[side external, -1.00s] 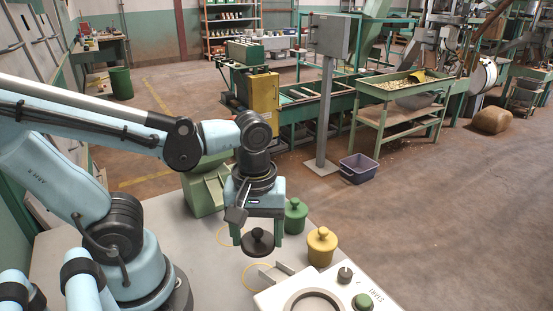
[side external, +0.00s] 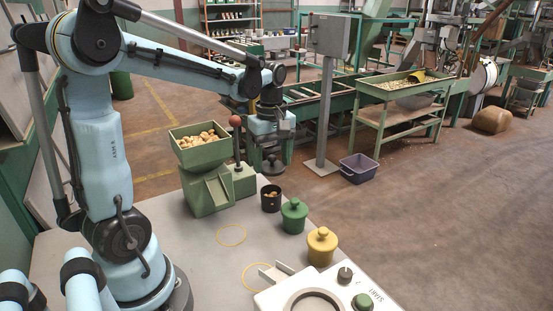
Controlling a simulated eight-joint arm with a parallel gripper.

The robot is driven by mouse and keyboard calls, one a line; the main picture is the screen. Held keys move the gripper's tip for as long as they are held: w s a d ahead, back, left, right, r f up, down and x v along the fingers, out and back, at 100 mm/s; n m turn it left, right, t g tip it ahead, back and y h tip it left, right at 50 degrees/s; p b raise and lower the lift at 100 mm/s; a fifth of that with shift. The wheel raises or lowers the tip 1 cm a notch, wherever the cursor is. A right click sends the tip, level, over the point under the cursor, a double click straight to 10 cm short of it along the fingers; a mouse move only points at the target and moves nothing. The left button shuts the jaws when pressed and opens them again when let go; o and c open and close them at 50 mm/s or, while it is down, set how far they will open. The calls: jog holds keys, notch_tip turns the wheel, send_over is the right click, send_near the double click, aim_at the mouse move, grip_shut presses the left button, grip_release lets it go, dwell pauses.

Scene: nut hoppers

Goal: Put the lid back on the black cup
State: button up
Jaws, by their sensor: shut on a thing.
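The black cup (side external: 271,199) stands open on the grey table, with nuts visible inside. My gripper (side external: 272,160) is shut on the black lid (side external: 272,168), which hangs level between its fingers. In the picture the lid is straight above the cup with a clear gap between them. I cannot tell from this one view whether it is directly over the cup or beyond it.
A green lidded cup (side external: 293,217) and a yellow lidded cup (side external: 321,247) stand front right of the black cup. A green hopper (side external: 207,190) of nuts and a red-knobbed lever (side external: 236,122) stand left. A white scale (side external: 350,295) is in front. Yellow rings (side external: 231,235) mark bare table.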

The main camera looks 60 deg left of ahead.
jog(key=shift+w+a+f, duration=0.15)
jog(key=shift+a, duration=0.35)
jog(key=shift+f, duration=3.1)
jog(key=shift+f, duration=0.2)
jog(key=o, duration=1.1)
jog(key=shift+o, duration=0.2)
jog(key=shift+r, duration=0.1)
jog(key=shift+r, duration=3.45)
